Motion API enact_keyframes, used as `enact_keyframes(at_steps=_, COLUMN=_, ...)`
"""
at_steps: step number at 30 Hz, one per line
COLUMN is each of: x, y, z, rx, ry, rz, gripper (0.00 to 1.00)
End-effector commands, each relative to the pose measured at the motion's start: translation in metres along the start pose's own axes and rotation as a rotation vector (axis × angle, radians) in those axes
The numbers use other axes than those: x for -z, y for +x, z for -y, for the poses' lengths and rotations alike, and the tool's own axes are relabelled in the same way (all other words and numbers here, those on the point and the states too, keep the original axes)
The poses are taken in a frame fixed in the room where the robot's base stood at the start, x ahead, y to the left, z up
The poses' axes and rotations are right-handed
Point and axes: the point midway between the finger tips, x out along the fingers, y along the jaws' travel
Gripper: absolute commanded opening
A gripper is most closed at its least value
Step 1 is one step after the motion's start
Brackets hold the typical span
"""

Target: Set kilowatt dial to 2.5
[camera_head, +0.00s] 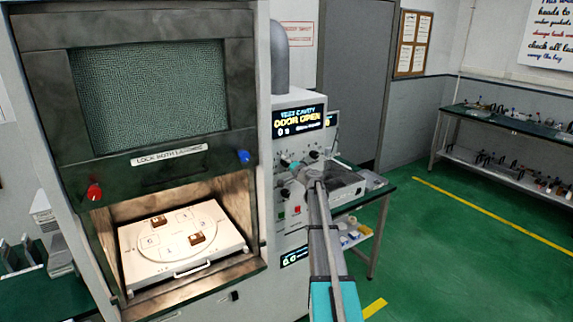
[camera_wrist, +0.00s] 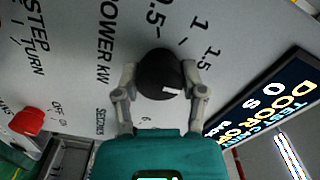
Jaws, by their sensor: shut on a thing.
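The kilowatt dial is a round black knob (camera_wrist: 156,70) with a short white mark at its lower right in the wrist view. The panel beside it reads "POWER KW" (camera_wrist: 104,52). Printed numbers 0.5, 1 and 1.5 (camera_wrist: 211,58) run around its upper right side; the scale beyond 1.5 is hidden by a finger. The white mark points right, toward that finger; its exact value cannot be read. My gripper (camera_wrist: 158,78) is shut on the knob, one finger on each side. In the head view my gripper (camera_head: 308,172) is at the control panel and covers the dial.
The display (camera_head: 298,121) reads "DOOR OPEN". The cavity is open, with a white tray (camera_head: 135,247) bearing two brown blocks. A table stands behind my arm; green floor is free at right.

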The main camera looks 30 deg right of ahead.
Motion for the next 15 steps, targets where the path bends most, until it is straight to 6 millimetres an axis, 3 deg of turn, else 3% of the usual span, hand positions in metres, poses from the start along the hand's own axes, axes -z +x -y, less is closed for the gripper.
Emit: enact_keyframes(at_steps=15, x=0.0006, y=0.0008, z=-0.0013, rx=0.000, ry=0.491, rz=-0.001, gripper=0.06)
